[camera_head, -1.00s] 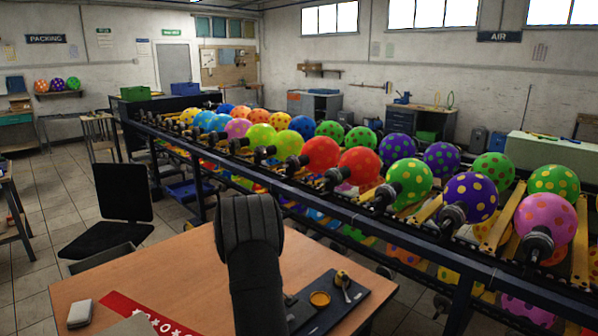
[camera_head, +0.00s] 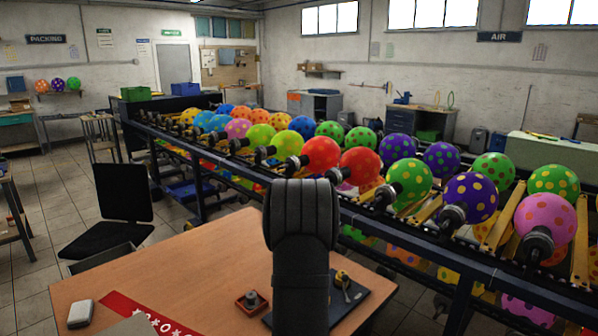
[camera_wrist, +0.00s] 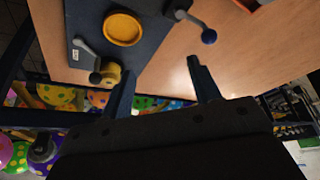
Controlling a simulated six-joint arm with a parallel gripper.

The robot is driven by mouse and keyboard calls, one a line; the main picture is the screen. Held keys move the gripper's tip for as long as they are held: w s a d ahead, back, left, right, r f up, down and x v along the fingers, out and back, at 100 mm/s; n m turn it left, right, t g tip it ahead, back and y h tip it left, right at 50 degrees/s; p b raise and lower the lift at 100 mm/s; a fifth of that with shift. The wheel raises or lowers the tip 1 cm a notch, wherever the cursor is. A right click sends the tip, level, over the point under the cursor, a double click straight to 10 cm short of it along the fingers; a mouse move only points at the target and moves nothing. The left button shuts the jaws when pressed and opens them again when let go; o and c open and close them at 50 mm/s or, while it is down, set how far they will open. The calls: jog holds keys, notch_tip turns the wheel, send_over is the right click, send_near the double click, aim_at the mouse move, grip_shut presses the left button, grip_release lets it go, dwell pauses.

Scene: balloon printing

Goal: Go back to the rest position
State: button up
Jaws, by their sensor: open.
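My gripper (camera_wrist: 163,78) is open and empty in the wrist view, its two dark fingers apart over bare tabletop beside a dark board. In the head view my arm stands over the table and hides the fingers. The dark board (camera_wrist: 84,25) holds a round yellow disc (camera_wrist: 123,28), levers with dark knobs and a small yellow part (camera_wrist: 110,74). In the head view the board (camera_head: 372,300) shows only partly, and the disc is hidden behind my arm.
On the wooden table (camera_head: 190,265) lie a small block with a grey knob (camera_head: 251,300), a red printed strip (camera_head: 130,310) and a white box (camera_head: 81,313). A long rack (camera_head: 420,228) of spotted balloons runs behind. A black chair (camera_head: 122,195) stands at left.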

jog(key=shift+m+h, duration=0.3)
jog(key=shift+m, duration=0.5)
jog(key=shift+w+d+f, duration=0.3)
jog(key=shift+d+f, duration=0.6)
jog(key=shift+d, duration=0.15)
jog(key=shift+w+d+f, duration=0.25)
jog(key=shift+d+f, duration=0.6)
jog(key=shift+d, duration=0.2)
jog(key=shift+w+d+f, duration=0.3)
jog(key=shift+d+f, duration=0.6)
jog(key=shift+d, duration=0.15)
jog(key=shift+r, duration=0.1)
jog(key=s+a+r+n, duration=0.1)
jog(key=a+r, duration=0.1)
jog(key=a, duration=0.5)
jog(key=s+a+r+n+y, duration=0.1)
jog(key=s+a+r+n, duration=0.1)
jog(key=a, duration=0.6)
jog(key=shift+s+a+r+n, duration=0.15)
jog(key=shift+s+r+n, duration=0.05)
jog(key=shift+r+n, duration=0.1)
